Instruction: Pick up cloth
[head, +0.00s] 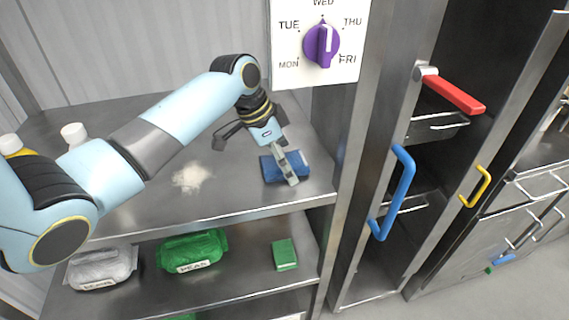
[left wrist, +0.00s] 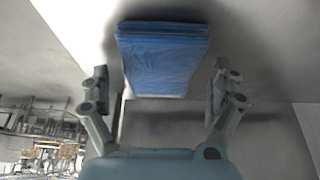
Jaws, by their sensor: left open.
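The blue folded cloth (head: 270,170) lies on the upper metal shelf, near its right front part. My left gripper (head: 289,172) is right at the cloth and covers part of it in the head view. In the left wrist view the cloth (left wrist: 163,60) sits ahead of and between the two spread fingers of the left gripper (left wrist: 160,92). The fingers are open, with a gap on each side of the cloth. My right gripper is in neither view.
A small pile of rice (head: 190,178) lies left of the cloth on the shelf (head: 235,200). Below are a green bag (head: 192,248), a grey bag (head: 100,268) and a green sponge (head: 284,254). A purple dial (head: 321,45) is behind; a blue handle (head: 402,190) is right.

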